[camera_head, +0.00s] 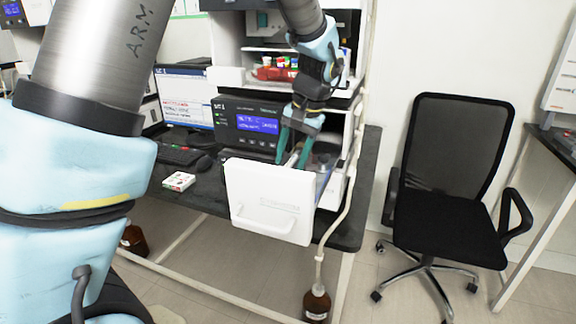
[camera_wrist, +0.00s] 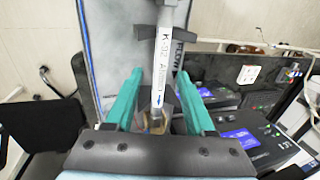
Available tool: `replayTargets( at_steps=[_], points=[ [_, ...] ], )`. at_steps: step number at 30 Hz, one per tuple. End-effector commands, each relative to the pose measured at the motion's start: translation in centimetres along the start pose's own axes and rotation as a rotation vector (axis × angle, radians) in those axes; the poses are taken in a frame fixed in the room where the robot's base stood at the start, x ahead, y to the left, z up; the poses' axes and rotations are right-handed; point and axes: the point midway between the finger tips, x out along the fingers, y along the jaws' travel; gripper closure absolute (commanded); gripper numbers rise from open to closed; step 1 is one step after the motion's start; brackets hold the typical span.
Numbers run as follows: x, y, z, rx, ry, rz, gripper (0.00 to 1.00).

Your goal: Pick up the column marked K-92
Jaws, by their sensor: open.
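A slim white-and-grey column (camera_wrist: 162,70) shows in the wrist view, with a label that seems to begin with K-9; the rest is too small to read surely. It stands in the open drawer, and a dark clip (camera_wrist: 146,32) crosses behind its upper part. My gripper (camera_wrist: 159,76) has its two teal fingers apart, one on each side of the column, with a gap on both sides. In the head view my gripper (camera_head: 291,163) reaches down into the white pulled-out drawer (camera_head: 258,185), whose front hides most of the column.
A small white box (camera_head: 179,181) lies on the dark bench. A tube runs down to a brown bottle (camera_head: 317,304) on the floor. A black office chair (camera_head: 445,215) stands at the right.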

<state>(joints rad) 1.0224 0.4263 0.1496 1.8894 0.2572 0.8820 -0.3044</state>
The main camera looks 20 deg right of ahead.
Motion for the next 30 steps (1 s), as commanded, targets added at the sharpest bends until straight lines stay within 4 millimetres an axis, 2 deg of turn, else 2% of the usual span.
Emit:
replayTargets(
  at_steps=[2, 15, 30],
  points=[
    [-0.01, 0.01, 0.00, 0.000, 0.000, 0.000, 0.50],
    [-0.04, 0.02, 0.00, 0.000, 0.000, 0.000, 1.00],
    [-0.05, 0.01, 0.00, 0.000, 0.000, 0.000, 1.00]
  ],
)
